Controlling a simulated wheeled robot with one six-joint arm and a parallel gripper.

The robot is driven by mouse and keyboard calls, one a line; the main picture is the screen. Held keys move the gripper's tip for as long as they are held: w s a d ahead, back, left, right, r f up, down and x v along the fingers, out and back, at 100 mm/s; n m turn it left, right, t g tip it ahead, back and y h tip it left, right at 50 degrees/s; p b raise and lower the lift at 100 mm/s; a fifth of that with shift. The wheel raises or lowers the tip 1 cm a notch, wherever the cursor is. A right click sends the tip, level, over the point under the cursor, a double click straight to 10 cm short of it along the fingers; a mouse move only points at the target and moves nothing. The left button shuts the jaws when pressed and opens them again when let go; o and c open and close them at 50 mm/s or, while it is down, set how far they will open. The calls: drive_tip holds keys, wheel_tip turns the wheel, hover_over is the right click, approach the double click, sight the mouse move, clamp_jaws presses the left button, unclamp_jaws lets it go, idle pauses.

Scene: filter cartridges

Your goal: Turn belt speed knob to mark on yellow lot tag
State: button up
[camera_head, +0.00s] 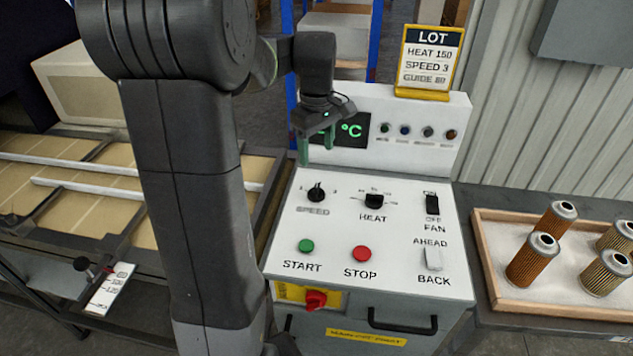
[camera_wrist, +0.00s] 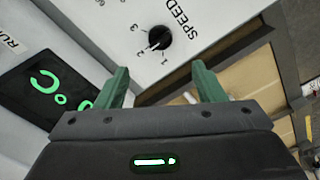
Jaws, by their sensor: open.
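The yellow-framed lot tag (camera_head: 430,60) stands on top of the control panel and reads HEAT 150, SPEED 3 and a GUIDE line too blurred to read surely. The black SPEED knob (camera_head: 316,194) is at the panel's upper left. In the wrist view the knob (camera_wrist: 159,38) has marks 1, 2 and 3 around it, and its pointer appears to face near 2. My gripper (camera_head: 317,152) is open and empty, with green fingers, above the panel and apart from the knob. In the wrist view the knob lies beyond my gripper (camera_wrist: 161,72), between the fingers' directions.
The HEAT knob (camera_head: 374,201), FAN switch (camera_head: 432,204), green START button (camera_head: 306,246) and red STOP button (camera_head: 362,254) share the panel. A display (camera_head: 352,130) stands behind my gripper. A tray (camera_head: 490,285) of filter cartridges is at right, a belt (camera_head: 90,180) at left.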

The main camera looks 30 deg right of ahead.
sight(317, 188)
wheel_tip(317, 188, down, 12)
drive_tip(key=shift+f+p, duration=0.1)
drive_tip(key=shift+p, duration=0.25)
drive_tip(key=c, duration=1)
